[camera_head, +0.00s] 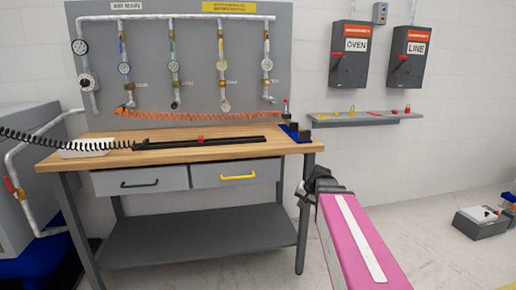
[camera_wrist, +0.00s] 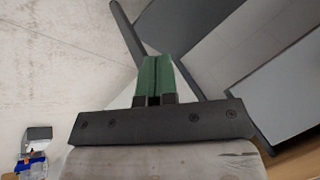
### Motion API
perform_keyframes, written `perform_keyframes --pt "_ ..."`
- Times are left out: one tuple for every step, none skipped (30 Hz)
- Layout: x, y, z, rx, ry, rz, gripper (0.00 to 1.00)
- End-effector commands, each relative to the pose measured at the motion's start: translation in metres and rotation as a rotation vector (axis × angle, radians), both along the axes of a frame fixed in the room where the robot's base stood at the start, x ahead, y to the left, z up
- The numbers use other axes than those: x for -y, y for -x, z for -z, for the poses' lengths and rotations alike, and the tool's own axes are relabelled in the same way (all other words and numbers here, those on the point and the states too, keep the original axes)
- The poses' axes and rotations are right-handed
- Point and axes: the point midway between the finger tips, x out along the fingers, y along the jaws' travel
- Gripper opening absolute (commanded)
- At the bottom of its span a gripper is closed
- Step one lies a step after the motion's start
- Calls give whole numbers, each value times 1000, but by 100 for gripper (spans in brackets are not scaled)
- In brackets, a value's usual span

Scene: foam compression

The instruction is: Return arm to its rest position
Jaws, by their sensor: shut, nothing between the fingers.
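My arm shows in the head view as a pink link with a white stripe, reaching in from the lower right. My gripper (camera_head: 303,192) is at its far end, dark and small, just right of the workbench's front right leg in the picture. In the wrist view my gripper (camera_wrist: 155,72) has its two green fingers together, with nothing between them. The fingers point past the bench leg, over bare floor and wall. The workbench (camera_head: 120,160) has a wooden top and stands to the left of my gripper.
A black rail (camera_head: 200,145) with a red piece (camera_head: 201,139) lies on the bench top. A blue-based device (camera_head: 295,132) stands at its right end. Grey OVEN (camera_head: 350,65) and LINE (camera_head: 408,62) boxes hang above a shelf (camera_head: 365,118). A grey case (camera_head: 478,222) sits on the right floor.

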Motion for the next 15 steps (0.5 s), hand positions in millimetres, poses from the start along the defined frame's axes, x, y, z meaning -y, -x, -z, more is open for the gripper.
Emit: perform_keyframes --pt "-2 18 19 -28 35 -27 0" --pt "-2 26 30 -43 59 -43 0" --pt "-2 37 43 -63 89 -68 0" --pt "-3 45 53 -78 111 -86 0" --pt "-3 54 62 -92 133 -105 0" --pt "-3 65 74 -113 163 -130 0" --pt "-2 74 83 -127 184 -148 0" --pt "-2 82 91 -142 206 -168 0" --pt "-1 93 101 -159 232 -192 0" --pt "-1 101 108 -173 251 -210 0" --pt "-1 108 114 -185 269 -228 0" --pt "0 116 121 -200 290 -248 0" --pt "1 122 126 -210 304 -261 0" --pt "2 127 130 -218 317 -275 0" --pt "2 133 135 -229 331 -290 0"
